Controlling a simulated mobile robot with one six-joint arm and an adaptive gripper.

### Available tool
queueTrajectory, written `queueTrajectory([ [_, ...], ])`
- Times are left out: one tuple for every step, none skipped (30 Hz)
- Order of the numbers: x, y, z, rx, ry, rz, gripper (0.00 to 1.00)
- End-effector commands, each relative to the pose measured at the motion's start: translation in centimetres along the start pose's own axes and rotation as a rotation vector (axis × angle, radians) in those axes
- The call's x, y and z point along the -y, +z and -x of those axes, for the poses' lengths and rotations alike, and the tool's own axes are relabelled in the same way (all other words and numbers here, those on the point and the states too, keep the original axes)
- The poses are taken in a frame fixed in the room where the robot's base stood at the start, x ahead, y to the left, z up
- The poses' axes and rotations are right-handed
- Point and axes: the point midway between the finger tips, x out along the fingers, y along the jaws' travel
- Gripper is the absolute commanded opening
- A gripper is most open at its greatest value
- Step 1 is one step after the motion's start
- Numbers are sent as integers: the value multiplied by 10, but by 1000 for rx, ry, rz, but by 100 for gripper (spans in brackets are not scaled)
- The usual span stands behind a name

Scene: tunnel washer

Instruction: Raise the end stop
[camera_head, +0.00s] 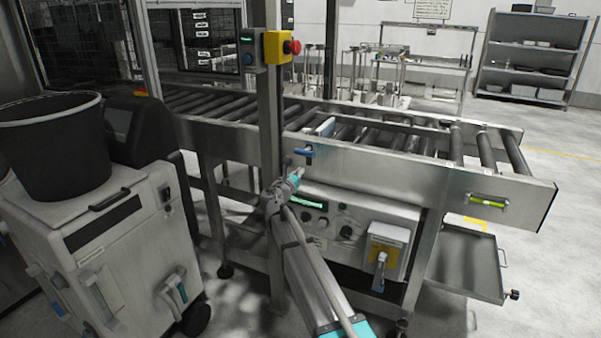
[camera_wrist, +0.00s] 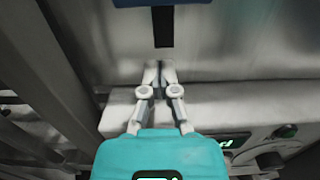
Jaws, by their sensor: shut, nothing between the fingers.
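A blue lever handle (camera_head: 304,152) sticks out from the side rail of the roller conveyor. In the wrist view the blue handle (camera_wrist: 160,3) is cut off by the top edge, with a dark vertical slot (camera_wrist: 163,28) below it. A pale plate with a blue edge (camera_head: 326,127) stands between the rollers behind the handle; it looks like the end stop. My gripper (camera_head: 296,174) is shut and empty, just below the handle and apart from it. In the wrist view my gripper's fingertips (camera_wrist: 154,68) meet below the slot, in front of the metal panel.
A steel post (camera_head: 270,150) with a red emergency button (camera_head: 292,47) stands close left of my gripper. A white cabinet (camera_head: 110,240) carries a black bucket (camera_head: 55,150) at left.

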Motion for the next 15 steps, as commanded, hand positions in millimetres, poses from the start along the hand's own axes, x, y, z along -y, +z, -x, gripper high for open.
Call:
queueTrajectory([
  [1,1,15,0,3,0,0],
  [1,2,21,0,3,0,0],
  [1,2,28,0,4,0,0],
  [1,2,34,0,5,0,0],
  [1,2,39,0,4,0,0],
  [1,2,45,0,3,0,0],
  [2,2,50,0,3,0,0],
  [1,2,56,0,4,0,0],
  [1,2,62,0,4,0,0],
  [1,2,66,0,4,0,0],
  [1,2,70,0,4,0,0],
  [1,2,76,0,3,0,0],
  [1,2,79,0,2,0,0],
  [1,2,82,0,2,0,0],
  [1,2,86,0,3,0,0],
])
